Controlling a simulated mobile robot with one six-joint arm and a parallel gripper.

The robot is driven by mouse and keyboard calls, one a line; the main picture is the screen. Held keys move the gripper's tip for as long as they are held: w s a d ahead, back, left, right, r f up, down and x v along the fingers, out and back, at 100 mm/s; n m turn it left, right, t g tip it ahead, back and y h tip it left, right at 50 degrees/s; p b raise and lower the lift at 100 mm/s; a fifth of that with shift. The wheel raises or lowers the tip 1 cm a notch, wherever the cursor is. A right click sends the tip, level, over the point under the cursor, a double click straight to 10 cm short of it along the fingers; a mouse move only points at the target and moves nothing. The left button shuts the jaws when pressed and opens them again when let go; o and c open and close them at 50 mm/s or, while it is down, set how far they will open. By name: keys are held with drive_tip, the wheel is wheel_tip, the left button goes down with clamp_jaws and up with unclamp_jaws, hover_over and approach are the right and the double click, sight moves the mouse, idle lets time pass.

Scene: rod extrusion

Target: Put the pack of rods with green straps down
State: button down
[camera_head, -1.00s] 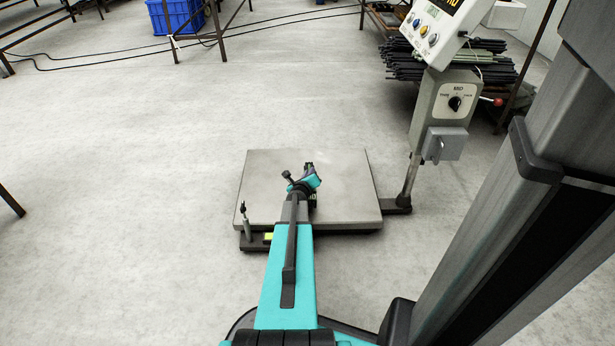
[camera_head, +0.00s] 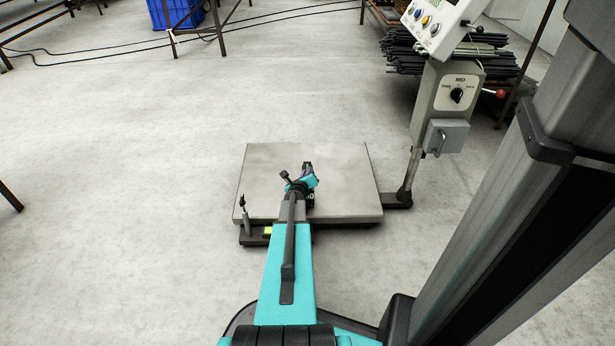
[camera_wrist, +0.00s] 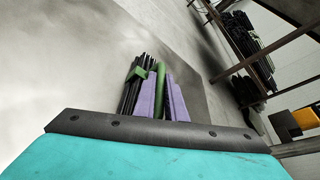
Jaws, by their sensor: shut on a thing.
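My gripper (camera_head: 308,168) is over the flat grey scale platform (camera_head: 345,195) in the head view, mostly hidden behind my own arm. In the wrist view its purple fingers (camera_wrist: 161,88) are close together with a green piece between them. The pack of dark rods (camera_wrist: 129,93) shows just left of the fingers, with a green strap (camera_wrist: 139,73) around it. My gripper is shut on this pack. Much of the pack is hidden by the fingers and my wrist. I cannot tell whether it touches the platform.
The scale's post with a control box (camera_head: 457,95) stands right of the platform. Behind it, dark rods (camera_head: 405,55) lie stacked on a rack. A blue crate (camera_head: 175,12) and brown metal frames stand at the back left. The floor left of the platform is clear.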

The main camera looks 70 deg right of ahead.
drive_tip(key=shift+f, duration=0.15)
drive_tip(key=c, duration=1.8)
unclamp_jaws()
drive_tip(key=shift+p+v, duration=1.15)
drive_tip(key=shift+v, duration=4.85)
